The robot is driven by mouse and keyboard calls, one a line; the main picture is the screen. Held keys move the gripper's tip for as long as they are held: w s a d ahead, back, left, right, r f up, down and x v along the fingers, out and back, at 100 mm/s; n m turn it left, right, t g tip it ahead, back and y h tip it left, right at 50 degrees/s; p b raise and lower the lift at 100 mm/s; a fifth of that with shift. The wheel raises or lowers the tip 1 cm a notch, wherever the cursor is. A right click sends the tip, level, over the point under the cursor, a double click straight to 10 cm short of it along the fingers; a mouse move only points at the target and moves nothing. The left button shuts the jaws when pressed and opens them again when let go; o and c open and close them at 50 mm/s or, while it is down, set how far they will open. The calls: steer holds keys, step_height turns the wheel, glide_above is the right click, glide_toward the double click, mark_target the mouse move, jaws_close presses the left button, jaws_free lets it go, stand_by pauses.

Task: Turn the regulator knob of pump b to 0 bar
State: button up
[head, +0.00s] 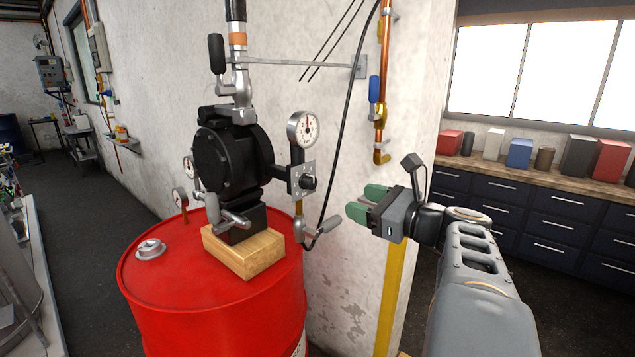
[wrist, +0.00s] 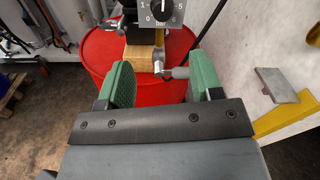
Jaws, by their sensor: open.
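A black pump (head: 232,160) stands on a wooden block on a red drum. On its right side is a small plate with a black regulator knob (head: 309,183), below a round pressure gauge (head: 303,129). In the wrist view the knob (wrist: 161,10) shows at the top edge, with a scale numbered 0, 1 and 5 and marked bar; its upper part is cut off. My gripper (head: 366,202) has green fingers and is open and empty, to the right of the knob and apart from it. The fingers also show in the wrist view (wrist: 161,88). I cannot read a pump letter.
The red drum (head: 150,297) carries the wooden block (head: 243,250). A lever valve (head: 320,231) sits below the knob, and a black hose hangs close by. A copper pipe (head: 380,120) and yellow post (head: 394,290) stand at the wall corner behind my gripper.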

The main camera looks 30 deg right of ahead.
mark_target(314, 184)
steer(key=p+x, duration=0.2)
steer(key=x, duration=1.1)
steer(key=shift+w+d+r, duration=0.1)
steer(key=shift+d+r, duration=0.05)
steer(key=shift+r, duration=0.05)
steer(key=c, duration=0.9)
steer(key=shift+c, duration=0.2)
